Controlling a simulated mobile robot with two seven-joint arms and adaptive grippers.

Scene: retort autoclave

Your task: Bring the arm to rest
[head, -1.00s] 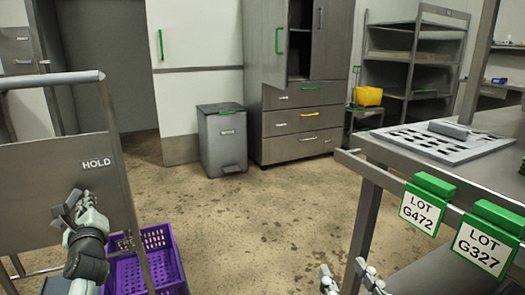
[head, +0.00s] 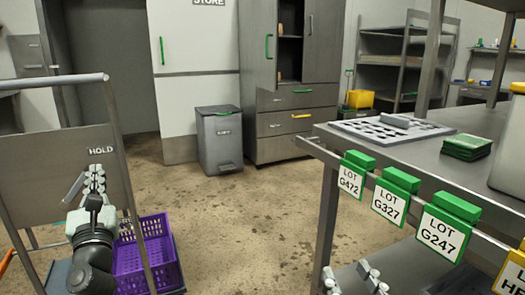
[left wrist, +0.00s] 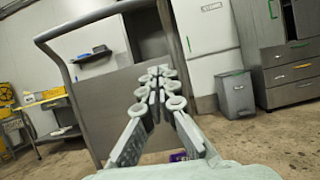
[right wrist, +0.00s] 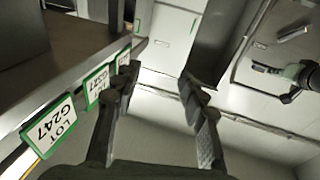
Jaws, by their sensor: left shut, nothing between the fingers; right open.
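My left gripper (head: 93,183) is at the left of the head view, raised in front of the grey HOLD panel of a cart. In the left wrist view its fingers (left wrist: 160,82) are together, with nothing between them. My right gripper (head: 353,275) shows only by its fingertips at the bottom of the head view, beside the steel table. In the right wrist view its two fingers (right wrist: 158,80) stand wide apart and empty. The left finger overlaps the row of lot tags in that view; I cannot tell whether it touches them.
The cart (head: 48,79) holds a purple crate (head: 150,262) low down. The steel table (head: 415,155) at the right carries green-topped lot tags (head: 398,190) along its edge. A grey bin (head: 219,140) and a cabinet (head: 292,125) stand behind. The floor between is clear.

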